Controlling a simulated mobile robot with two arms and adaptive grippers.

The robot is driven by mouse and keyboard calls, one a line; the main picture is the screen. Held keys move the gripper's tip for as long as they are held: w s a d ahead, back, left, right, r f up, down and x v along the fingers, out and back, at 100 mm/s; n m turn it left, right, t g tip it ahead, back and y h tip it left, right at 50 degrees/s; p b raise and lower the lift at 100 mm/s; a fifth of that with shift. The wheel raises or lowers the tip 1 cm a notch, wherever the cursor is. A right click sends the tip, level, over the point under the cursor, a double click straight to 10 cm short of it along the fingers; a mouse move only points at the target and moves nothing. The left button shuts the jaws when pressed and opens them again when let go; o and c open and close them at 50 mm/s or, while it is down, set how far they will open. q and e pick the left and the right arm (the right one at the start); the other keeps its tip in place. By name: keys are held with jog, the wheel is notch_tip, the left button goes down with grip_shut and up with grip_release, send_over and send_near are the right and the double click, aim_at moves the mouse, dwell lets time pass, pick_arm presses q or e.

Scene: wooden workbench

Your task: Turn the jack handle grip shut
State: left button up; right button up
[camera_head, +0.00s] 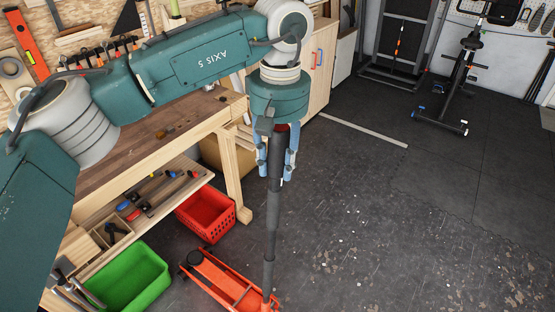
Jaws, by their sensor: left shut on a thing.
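The jack handle is a long dark pole (273,210) with a thicker black grip at the top. It stands nearly upright above an orange-red floor jack (222,280), which is partly cut off by the bottom edge. My left gripper (277,165) points down from the end of my green arm, its blue-padded fingers on both sides of the black grip. It is shut on the grip near the top of the handle. The top end of the grip is hidden by the gripper. My right gripper is not in view.
A wooden workbench (165,135) with a lower shelf of tools stands at the left. A red crate (206,214) and a green bin (130,283) sit beside it. An exercise bike (455,85) stands at the back right. The dark floor (400,220) right of the jack is clear.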

pick_arm(q)
jog(key=shift+m, duration=0.3)
dwell(0.4)
jog(key=o, duration=1.1)
jog(key=shift+s+a+r, duration=0.1)
jog(key=shift+s, duration=0.05)
jog(key=shift+o, duration=0.2)
jog(key=shift+r, duration=0.3)
jog(key=r, duration=1.1)
jog(key=shift+d+r, duration=0.2)
